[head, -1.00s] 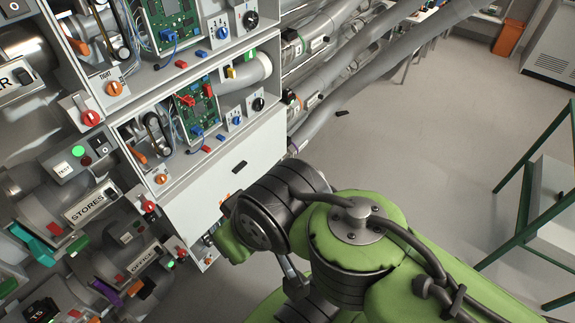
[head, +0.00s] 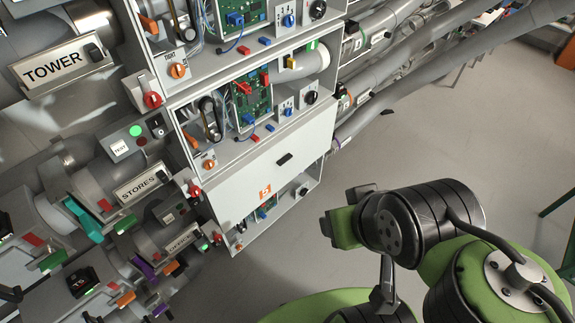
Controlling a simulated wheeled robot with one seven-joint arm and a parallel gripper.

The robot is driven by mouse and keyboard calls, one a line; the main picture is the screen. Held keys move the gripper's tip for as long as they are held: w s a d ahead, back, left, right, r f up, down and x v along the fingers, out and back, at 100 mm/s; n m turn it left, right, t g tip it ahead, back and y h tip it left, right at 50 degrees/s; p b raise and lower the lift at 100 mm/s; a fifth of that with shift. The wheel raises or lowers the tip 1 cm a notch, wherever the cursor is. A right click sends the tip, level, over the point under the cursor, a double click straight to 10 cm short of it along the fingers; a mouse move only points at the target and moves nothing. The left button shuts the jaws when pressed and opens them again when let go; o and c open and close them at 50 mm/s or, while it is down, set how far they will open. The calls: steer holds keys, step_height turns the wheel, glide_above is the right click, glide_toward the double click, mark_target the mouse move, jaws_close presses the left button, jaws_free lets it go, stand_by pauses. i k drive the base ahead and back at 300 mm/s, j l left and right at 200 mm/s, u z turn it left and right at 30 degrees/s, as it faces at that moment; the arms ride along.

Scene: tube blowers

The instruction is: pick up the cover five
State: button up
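A plain white panel (head: 245,166) with a short black handle (head: 284,158) and an orange mark closes most of a lower cabinet bay in the head view.
Open bays with circuit boards (head: 250,98) and knobs are above the panel. Pipes with a TOWER sign (head: 66,68) and a STORES sign (head: 140,187) crowd the left. Large grey tubes (head: 425,72) run to the upper right.

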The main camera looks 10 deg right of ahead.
mark_target(232, 195)
steer(key=i+j+u, duration=0.2)
steer(key=i, duration=0.25)
steer(key=i+j+u, duration=0.2)
steer(key=i, duration=0.3)
steer(key=j, duration=0.1)
